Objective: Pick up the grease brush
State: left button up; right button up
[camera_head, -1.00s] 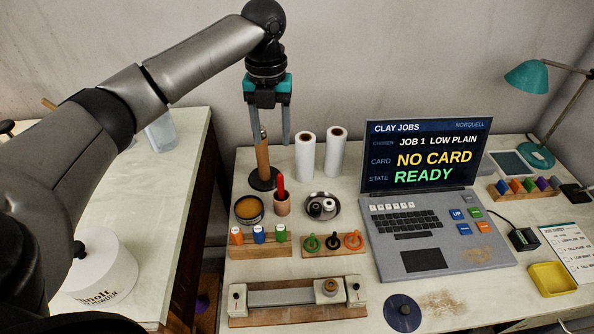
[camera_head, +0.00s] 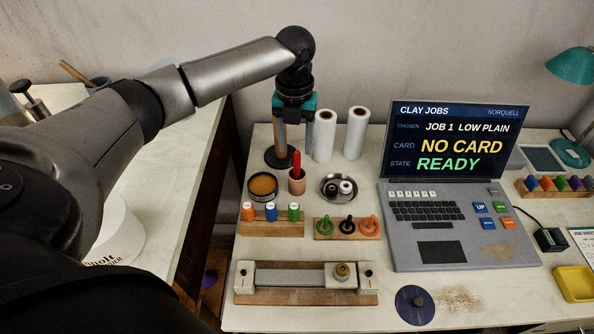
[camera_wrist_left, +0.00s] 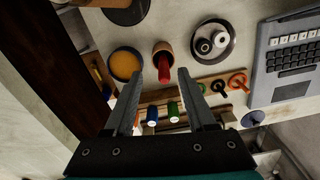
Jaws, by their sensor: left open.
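What I take to be the grease brush is a red handle (camera_head: 297,160) standing upright in a small tan cup (camera_head: 297,185); its lower end is hidden in the cup. My left gripper (camera_head: 295,140) is open and empty, pointing down just above and behind the handle. My right gripper is not in view.
A round tin with orange contents (camera_head: 262,186) stands left of the cup, and a metal dish with rings (camera_head: 338,188) stands right. White rolls (camera_head: 325,136) and a dark round base (camera_head: 279,157) are behind. Racks of bottles (camera_head: 270,226) and rings (camera_head: 347,228) lie in front.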

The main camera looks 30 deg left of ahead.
aim_at(297, 151)
pick_arm(q)
jog(key=f, duration=0.1)
jog(key=f+b, duration=0.1)
jog(key=f, duration=0.2)
jog(key=shift+s+d+f, duration=0.2)
jog(key=shift+d+f, duration=0.05)
jog(key=shift+d, duration=0.1)
jog(key=shift+r, duration=0.1)
grip_shut()
